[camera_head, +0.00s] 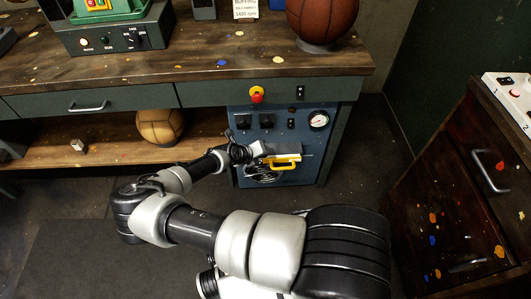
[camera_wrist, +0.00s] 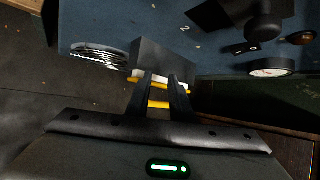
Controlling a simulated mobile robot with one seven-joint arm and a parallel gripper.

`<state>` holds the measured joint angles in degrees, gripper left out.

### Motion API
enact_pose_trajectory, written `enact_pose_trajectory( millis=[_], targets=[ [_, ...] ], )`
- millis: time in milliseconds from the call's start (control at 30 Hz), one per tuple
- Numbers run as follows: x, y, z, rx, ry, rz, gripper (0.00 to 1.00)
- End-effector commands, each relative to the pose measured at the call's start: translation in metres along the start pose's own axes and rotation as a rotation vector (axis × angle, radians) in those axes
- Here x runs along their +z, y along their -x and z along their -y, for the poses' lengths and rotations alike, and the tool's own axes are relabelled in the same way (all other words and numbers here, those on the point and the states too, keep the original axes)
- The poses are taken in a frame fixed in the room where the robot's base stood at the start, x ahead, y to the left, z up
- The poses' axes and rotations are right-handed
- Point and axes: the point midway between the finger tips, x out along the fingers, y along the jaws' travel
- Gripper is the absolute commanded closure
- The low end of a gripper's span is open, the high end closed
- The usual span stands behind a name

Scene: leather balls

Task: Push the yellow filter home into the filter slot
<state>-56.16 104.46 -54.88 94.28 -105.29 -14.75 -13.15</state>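The yellow filter (camera_head: 284,163) is at the front of the blue machine panel, at the mouth of the grey slot housing (camera_wrist: 160,58). In the wrist view its yellow handle (camera_wrist: 158,104) spans the gap between the two dark fingers. A pale strip and more yellow edge show just behind them, at the housing. My gripper (camera_wrist: 163,88) appears shut on the handle, with a finger touching each side. In the head view my gripper (camera_head: 262,152) reaches the panel from the left. The filter's body and the slot's inside are hidden, so its depth cannot be told.
A vent grille (camera_wrist: 99,56) lies left of the housing in the wrist view. The workbench (camera_head: 180,60) overhangs above. A stained cabinet (camera_head: 450,200) stands right, with floor between.

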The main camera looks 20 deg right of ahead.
Motion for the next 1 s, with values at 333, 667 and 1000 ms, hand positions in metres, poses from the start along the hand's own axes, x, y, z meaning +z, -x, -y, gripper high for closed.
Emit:
enact_pose_trajectory(
  millis=[333,667,1000],
  targets=[
    [0.001,0.008,0.000,0.001,0.000,0.001,0.80],
    [0.002,0.080,0.000,0.002,0.003,0.003,0.80],
    [0.001,0.153,0.001,0.001,0.001,0.002,0.80]
  ],
)
